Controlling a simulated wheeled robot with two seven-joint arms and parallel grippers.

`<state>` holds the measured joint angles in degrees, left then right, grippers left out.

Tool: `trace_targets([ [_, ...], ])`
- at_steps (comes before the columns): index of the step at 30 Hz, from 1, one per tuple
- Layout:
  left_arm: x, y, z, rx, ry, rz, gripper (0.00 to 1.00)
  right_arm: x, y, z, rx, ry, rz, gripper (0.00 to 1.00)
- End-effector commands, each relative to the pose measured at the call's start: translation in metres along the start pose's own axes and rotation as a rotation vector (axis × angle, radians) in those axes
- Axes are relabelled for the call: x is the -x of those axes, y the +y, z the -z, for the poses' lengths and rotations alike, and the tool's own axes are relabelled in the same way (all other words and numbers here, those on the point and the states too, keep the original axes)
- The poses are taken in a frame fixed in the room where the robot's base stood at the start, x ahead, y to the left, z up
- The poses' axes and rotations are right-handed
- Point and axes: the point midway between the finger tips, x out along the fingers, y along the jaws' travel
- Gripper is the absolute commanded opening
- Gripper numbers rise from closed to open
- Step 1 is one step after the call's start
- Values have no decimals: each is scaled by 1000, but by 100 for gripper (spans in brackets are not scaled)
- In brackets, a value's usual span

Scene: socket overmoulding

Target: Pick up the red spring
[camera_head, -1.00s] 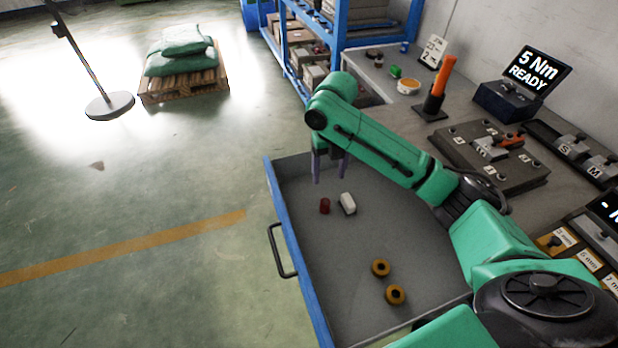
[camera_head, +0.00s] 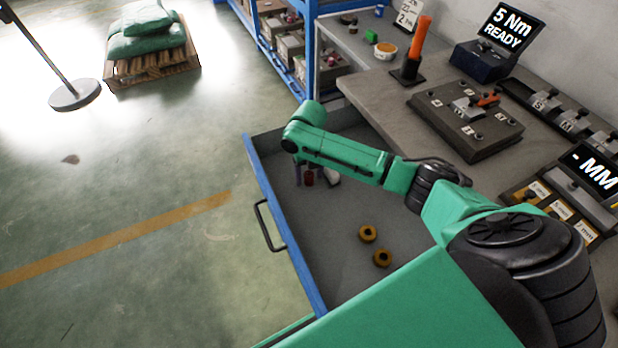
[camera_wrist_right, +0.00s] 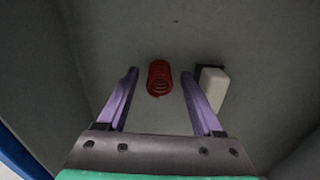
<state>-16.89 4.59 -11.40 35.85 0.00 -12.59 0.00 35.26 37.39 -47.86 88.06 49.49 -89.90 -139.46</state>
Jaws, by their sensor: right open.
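The red spring (camera_head: 308,178) stands on the grey drawer floor in the head view, close to the fingers of my right gripper (camera_head: 304,174). In the right wrist view the red spring (camera_wrist_right: 160,77) shows ahead of and between the two purple fingers of my right gripper (camera_wrist_right: 163,84). The gripper is open, and there is a visible gap between the spring and each finger. My left gripper is not in view.
A white block (camera_wrist_right: 214,86) lies just right of the right finger; it is partly hidden behind my arm in the head view (camera_head: 333,178). Two orange-brown rings (camera_head: 368,234) lie nearer in the drawer. The drawer's blue front wall (camera_head: 280,225) is to the left.

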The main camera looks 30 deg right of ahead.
Motion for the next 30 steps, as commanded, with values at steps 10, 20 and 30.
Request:
trace_targets([
  [10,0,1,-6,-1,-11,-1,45,1,0,0,-1,-1,0,0],
  [20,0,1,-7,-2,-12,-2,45,6,0,-1,-1,-2,0,0],
  [30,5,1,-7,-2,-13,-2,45,88,0,-2,0,-10,-2,0],
])
